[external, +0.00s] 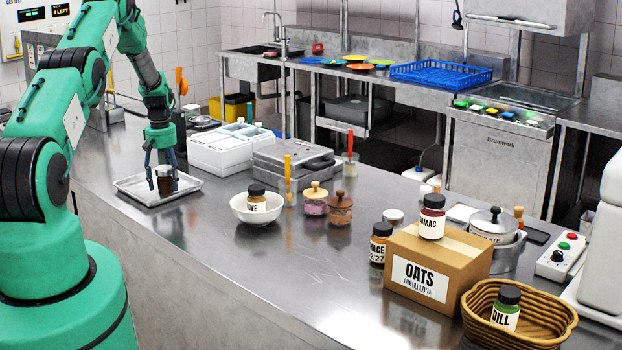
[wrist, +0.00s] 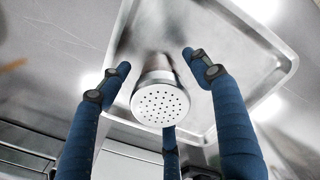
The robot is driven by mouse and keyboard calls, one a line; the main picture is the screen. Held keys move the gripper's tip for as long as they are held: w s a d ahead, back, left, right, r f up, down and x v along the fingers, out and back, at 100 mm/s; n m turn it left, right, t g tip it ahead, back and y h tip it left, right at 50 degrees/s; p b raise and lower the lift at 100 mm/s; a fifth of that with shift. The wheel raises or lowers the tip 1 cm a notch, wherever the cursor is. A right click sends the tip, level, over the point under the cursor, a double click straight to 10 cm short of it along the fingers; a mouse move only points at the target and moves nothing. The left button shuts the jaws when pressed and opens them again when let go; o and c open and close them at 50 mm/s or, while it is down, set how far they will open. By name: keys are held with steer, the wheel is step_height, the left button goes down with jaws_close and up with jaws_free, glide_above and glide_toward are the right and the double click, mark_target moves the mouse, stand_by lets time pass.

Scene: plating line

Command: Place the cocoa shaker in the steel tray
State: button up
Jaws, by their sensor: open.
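The cocoa shaker (wrist: 160,104) has a pale perforated cap and a dark brown body. In the wrist view it is between my gripper's blue fingers (wrist: 152,92), which are spread with gaps around it. In the external view the shaker (external: 165,186) shows small and dark below my gripper (external: 164,178), over the steel tray. The steel tray (external: 132,190) is a shallow square tray at the left of the counter; its rim also shows in the wrist view (wrist: 288,66). The shaker appears upright inside the tray; its base is hidden in the wrist view.
A white container box (external: 215,158) and a grey metal case (external: 290,160) stand right of the tray. A white bowl (external: 243,212) holds a labelled jar. Farther right are small jars, an OATS box (external: 425,275) and a wicker basket (external: 478,308). The counter front is clear.

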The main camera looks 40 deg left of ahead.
steer(key=shift+r, duration=0.1)
step_height(320, 180, up, 12)
steer(key=shift+r+b, duration=0.1)
steer(key=shift+b, duration=0.35)
stand_by(0.8)
